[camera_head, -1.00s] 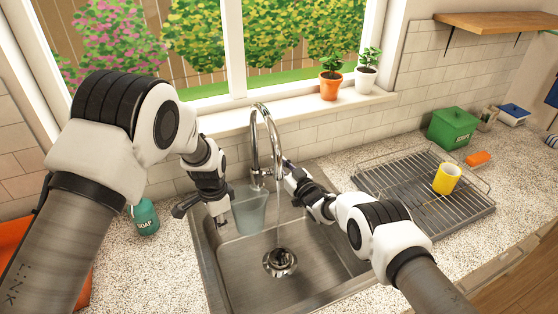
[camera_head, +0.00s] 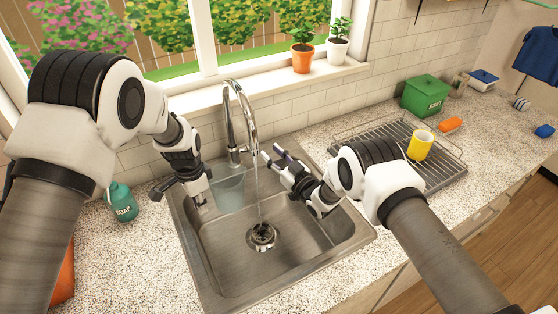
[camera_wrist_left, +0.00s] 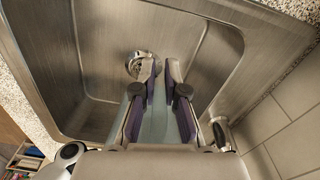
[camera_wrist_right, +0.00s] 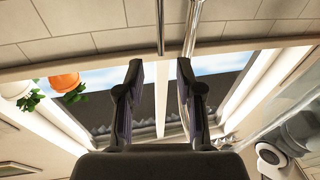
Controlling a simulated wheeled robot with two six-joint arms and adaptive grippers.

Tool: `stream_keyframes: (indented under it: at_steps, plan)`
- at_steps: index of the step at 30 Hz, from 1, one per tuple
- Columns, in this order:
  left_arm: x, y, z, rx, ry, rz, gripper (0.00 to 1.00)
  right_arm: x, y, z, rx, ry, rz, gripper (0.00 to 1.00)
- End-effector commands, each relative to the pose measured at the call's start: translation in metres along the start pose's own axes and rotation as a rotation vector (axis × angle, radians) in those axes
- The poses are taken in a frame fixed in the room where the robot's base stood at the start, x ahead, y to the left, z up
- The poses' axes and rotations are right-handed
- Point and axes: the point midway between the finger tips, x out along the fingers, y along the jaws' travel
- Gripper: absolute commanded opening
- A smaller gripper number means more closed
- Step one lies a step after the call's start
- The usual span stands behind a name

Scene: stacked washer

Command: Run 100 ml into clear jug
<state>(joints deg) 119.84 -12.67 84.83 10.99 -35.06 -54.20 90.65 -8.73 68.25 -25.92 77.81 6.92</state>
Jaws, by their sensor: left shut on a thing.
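The clear jug (camera_head: 230,194) is a bluish see-through vessel in the back left of the sink, beside the falling water. My left gripper (camera_head: 207,202) is shut on it; the left wrist view shows the jug (camera_wrist_left: 160,122) between the fingers. The chrome tap (camera_head: 240,110) is running. Its thin stream (camera_head: 259,200) falls to the right of the jug, towards the drain (camera_head: 262,237). My right gripper (camera_head: 272,155) is open and empty, just right of the tap. I cannot make out the tap's lever. The jug's water level is not readable.
The steel sink (camera_head: 225,265) has free room in front. A soap bottle (camera_head: 122,202) stands on the left counter. A drying rack (camera_head: 440,178) with a yellow mug (camera_head: 420,145) is on the right. Plant pots (camera_head: 302,57) stand on the sill.

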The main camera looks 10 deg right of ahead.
Motion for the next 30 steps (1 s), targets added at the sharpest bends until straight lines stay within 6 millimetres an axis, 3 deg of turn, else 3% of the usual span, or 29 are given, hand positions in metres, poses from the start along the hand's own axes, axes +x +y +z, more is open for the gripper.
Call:
stream_keyframes:
  at_steps: [3, 6, 17, 27, 30]
  plan:
    - [0.000, 0.000, 0.000, 0.000, 0.000, 0.000, 0.00, -0.022, 0.000, 0.000, 0.001, -0.002, 0.000, 0.36]
    - [0.000, 0.000, 0.000, 0.000, 0.000, 0.000, 0.00, -0.031, 0.000, 0.000, -0.001, 0.000, -0.001, 0.36]
    - [0.000, 0.001, -0.004, 0.001, 0.000, -0.001, 0.00, -0.033, -0.001, 0.000, -0.001, 0.001, -0.002, 0.36]
    - [0.000, 0.015, -0.078, 0.003, 0.001, -0.001, 0.00, -0.033, -0.001, 0.000, 0.000, 0.001, -0.001, 0.36]
    - [0.000, 0.017, -0.085, 0.000, 0.001, 0.000, 0.00, -0.033, -0.001, 0.000, 0.000, 0.001, -0.002, 0.36]
